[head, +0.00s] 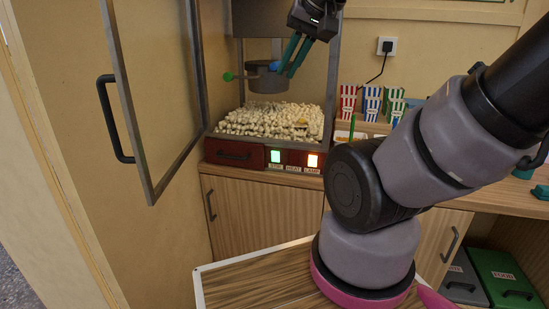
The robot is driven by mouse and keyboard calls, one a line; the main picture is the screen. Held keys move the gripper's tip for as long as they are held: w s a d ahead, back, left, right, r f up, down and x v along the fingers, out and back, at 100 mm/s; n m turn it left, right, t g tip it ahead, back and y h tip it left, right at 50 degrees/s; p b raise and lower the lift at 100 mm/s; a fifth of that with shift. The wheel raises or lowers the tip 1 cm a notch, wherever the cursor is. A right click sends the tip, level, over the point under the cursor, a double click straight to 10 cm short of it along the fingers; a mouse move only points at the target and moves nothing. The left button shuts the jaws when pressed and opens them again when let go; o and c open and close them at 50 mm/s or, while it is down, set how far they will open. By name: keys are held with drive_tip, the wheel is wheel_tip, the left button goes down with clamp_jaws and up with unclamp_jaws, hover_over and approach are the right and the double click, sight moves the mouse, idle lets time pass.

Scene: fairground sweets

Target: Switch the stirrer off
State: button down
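The popcorn machine (234,153) stands on the wooden counter, its glass door swung open to the left. Its red base front has a green-lit switch (275,156) on the left, a dark switch (293,158) in the middle and an orange-white lit switch (312,160) on the right. Small labels sit below them; the left one is too small to read surely, the others seem to read HEAT and LAMP. My gripper (285,74) has teal fingers with a gap between them. It is high inside the opening, by the kettle's right side, well above the switches. Touching or not cannot be told.
The grey kettle (267,80) has a green-knobbed handle (228,77). Popcorn (268,120) heaps below it. The open door (152,190) fills the left side. Striped boxes (371,102) stand right of the machine, below a wall plug (387,46). My arm covers the right.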

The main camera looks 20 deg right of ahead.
sight(272, 151)
drive_tip(key=w+f+n+g+h, duration=0.1)
drive_tip(key=w+f+n+h, duration=0.1)
drive_tip(key=w+f+n, duration=0.5)
drive_tip(key=w+f+n+g+h, duration=0.2)
drive_tip(key=w+f+n, duration=0.5)
drive_tip(key=f, duration=0.8)
drive_tip(key=w+h, duration=0.1)
drive_tip(key=w, duration=0.2)
drive_tip(key=shift+w+d+f+n, duration=0.15)
drive_tip(key=shift+w+f+n, duration=0.1)
drive_tip(key=shift+w+n, duration=0.15)
drive_tip(key=x, duration=0.3)
drive_tip(key=w+d+x, duration=0.1)
drive_tip(key=x, duration=0.3)
drive_tip(key=r+x, duration=0.1)
drive_tip(key=x, duration=0.2)
drive_tip(key=shift+w+d+f, duration=0.3)
drive_tip(key=shift+w+d, duration=0.05)
drive_tip(key=shift+w, duration=0.1)
drive_tip(key=shift+w+d+r, duration=0.1)
drive_tip(key=shift+w+d, duration=0.2)
drive_tip(key=shift+w, duration=0.25)
